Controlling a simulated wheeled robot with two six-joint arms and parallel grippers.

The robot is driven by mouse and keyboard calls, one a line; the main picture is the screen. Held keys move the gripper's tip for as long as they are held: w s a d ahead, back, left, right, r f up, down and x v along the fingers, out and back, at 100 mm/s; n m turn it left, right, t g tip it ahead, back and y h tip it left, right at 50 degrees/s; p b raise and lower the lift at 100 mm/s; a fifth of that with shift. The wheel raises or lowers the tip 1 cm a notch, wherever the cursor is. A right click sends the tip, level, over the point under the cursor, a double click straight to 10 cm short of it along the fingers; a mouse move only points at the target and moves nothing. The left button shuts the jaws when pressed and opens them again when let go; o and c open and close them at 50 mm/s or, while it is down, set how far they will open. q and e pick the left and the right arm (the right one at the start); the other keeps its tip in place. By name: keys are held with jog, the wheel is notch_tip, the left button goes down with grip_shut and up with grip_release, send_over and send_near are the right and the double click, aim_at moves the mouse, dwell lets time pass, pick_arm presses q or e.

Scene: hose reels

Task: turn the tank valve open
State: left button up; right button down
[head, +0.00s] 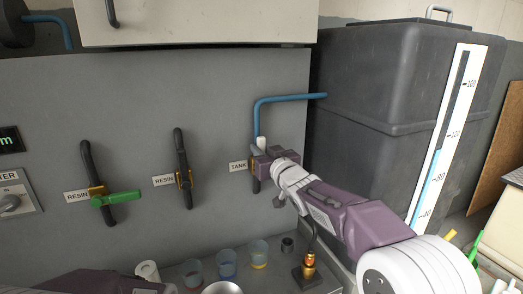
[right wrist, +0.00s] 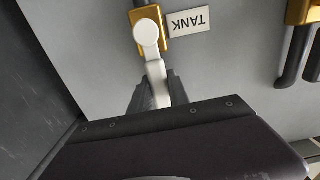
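The tank valve has a brass body (right wrist: 181,36) and a white handle (right wrist: 155,70) in the right wrist view, beside the TANK label (right wrist: 188,22). In the head view the white handle (head: 261,143) shows just above my right gripper (head: 262,160), which hides most of the valve. The two dark fingers of my right gripper (right wrist: 158,98) lie on either side of the handle and look closed against it. My left arm only edges into the bottom left of the head view; its gripper is not seen.
A blue pipe (head: 285,97) runs from the valve to the dark tank (head: 375,75) with a level gauge (head: 443,140). Two resin valves, one with a green handle (head: 118,198), are on the panel to the left. Cups (head: 227,262) stand on the shelf below.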

jog(key=c, duration=1.2)
grip_release()
jog(key=shift+a+r, duration=0.1)
jog(key=shift+c, duration=0.2)
jog(key=shift+s, duration=0.1)
jog(key=b+v, duration=0.1)
jog(key=v, duration=0.8)
